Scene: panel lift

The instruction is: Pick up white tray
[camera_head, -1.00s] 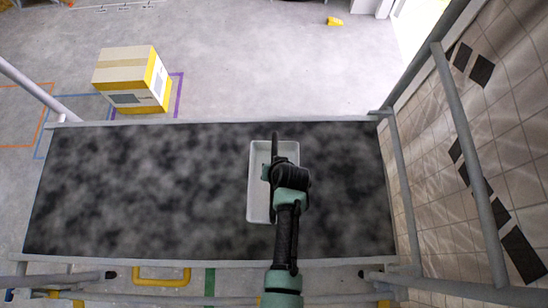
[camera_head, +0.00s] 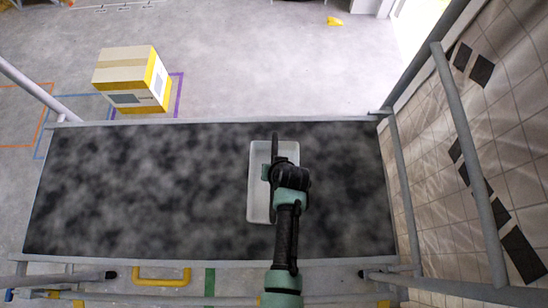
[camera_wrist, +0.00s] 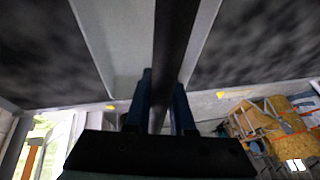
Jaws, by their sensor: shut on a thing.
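The white tray (camera_head: 258,205) is a long, shallow rectangle on the dark mottled surface, right of its middle. Its far, left and near-left rims show in the head view; my arm covers much of its right side. A dark bar (camera_head: 275,142) runs lengthwise over the tray, like a handle. In the wrist view the bar (camera_wrist: 176,35) passes between the two fingers of my gripper (camera_wrist: 164,85), which are shut on it, with the pale tray (camera_wrist: 125,45) behind. I cannot tell whether the tray is clear of the surface.
The dark surface (camera_head: 150,190) is bare left of the tray. Grey rails frame it, with posts and a sloping bar (camera_head: 468,150) on the right beside a tiled wall. A yellow-and-cream box (camera_head: 130,78) stands on the floor beyond the far edge.

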